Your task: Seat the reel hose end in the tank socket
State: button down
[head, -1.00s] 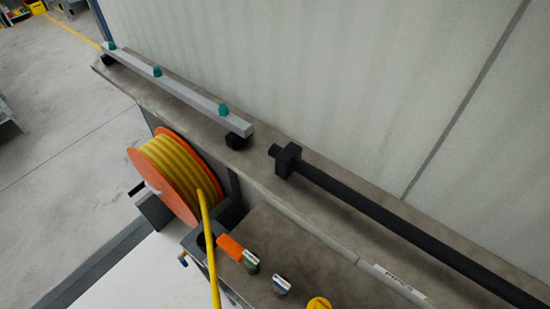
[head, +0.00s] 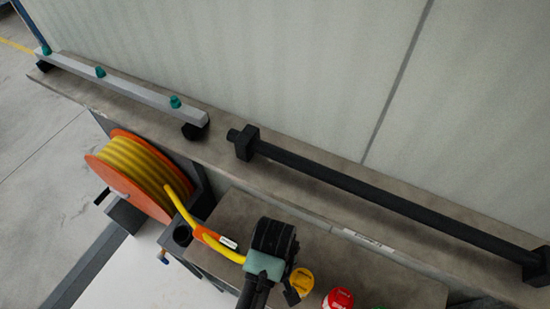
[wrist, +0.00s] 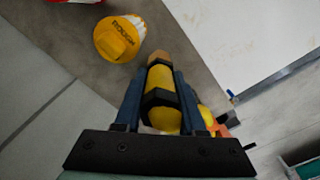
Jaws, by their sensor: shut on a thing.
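My gripper (head: 270,242) is over the bench beside the reel, with its fingertips hidden in the head view. In the wrist view my gripper (wrist: 161,75) is shut on the reel hose end (wrist: 162,78), a yellow piece with dark bands and a brownish tip pointing away from the palm. The yellow hose (head: 176,203) runs from the orange-flanged reel (head: 140,172) past an orange tag to my gripper. A dark round opening (head: 182,234) sits in a bracket beside the hose. I cannot tell whether it is the tank socket.
A yellow "ROUGH" cap (wrist: 117,39) stands on the bench near the gripper; a red-and-white cap (head: 338,299) is farther right. A black pipe (head: 370,198) and a grey bar with teal fittings (head: 125,84) lie along the wall shelf. A white surface (head: 140,275) is at lower left.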

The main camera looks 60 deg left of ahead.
notch_tip(320, 180, down, 3)
jog(key=shift+a+r, duration=0.1)
jog(key=shift+r, duration=0.1)
notch_tip(320, 180, down, 4)
jog(key=shift+b, duration=0.45)
jog(key=shift+w+a+f, duration=0.1)
jog(key=shift+w+a, duration=0.05)
jog(key=shift+w, duration=0.2)
jog(key=shift+f, duration=0.1)
jog(key=shift+f, duration=0.2)
jog(key=c, duration=0.5)
grip_release()
